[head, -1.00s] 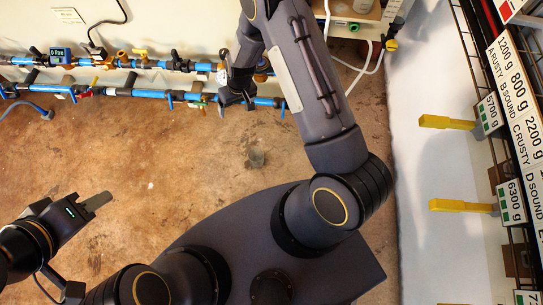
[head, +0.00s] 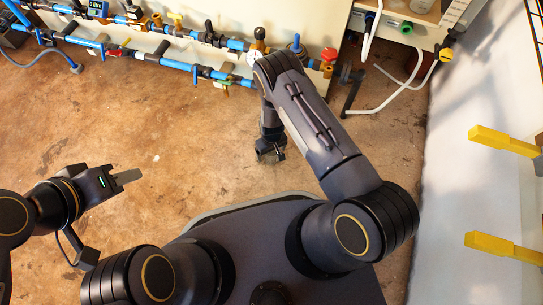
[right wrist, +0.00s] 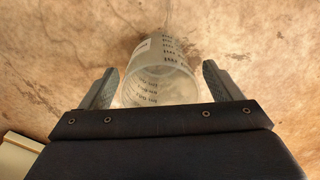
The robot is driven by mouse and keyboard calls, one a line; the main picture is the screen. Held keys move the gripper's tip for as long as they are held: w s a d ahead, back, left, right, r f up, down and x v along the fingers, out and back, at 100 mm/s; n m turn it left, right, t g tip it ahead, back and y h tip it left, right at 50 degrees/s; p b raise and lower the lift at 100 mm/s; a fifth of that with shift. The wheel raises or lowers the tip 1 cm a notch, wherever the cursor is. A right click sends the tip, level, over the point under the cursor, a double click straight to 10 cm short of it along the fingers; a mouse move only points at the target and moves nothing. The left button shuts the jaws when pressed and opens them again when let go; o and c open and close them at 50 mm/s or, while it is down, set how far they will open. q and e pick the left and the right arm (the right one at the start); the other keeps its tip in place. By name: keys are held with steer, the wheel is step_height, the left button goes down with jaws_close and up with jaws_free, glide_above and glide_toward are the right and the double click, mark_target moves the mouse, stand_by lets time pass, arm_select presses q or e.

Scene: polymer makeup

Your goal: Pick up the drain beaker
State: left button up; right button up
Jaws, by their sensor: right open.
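The drain beaker (right wrist: 158,72) is a clear, graduated cup standing on the brown floor in the right wrist view. My right gripper (right wrist: 161,90) is open, with one finger on each side of the beaker. Gaps show between the fingers and its wall. In the head view my right gripper (head: 270,154) points down at the floor, and I cannot make out the beaker there. My left gripper (head: 127,177) is out over bare floor at the left, seen side-on with nothing visible in it. Whether its fingers are apart is unclear.
Blue pipes with valves (head: 176,65) run along the back wall. A cabinet with white hoses (head: 392,98) stands at the back right. Yellow handles (head: 502,140) stick out at the right. The floor (head: 190,165) between my grippers is clear.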

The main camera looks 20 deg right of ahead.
steer(key=shift+f, duration=0.7)
steer(key=shift+c, duration=0.4)
steer(key=c, duration=1)
steer(key=shift+r, duration=0.1)
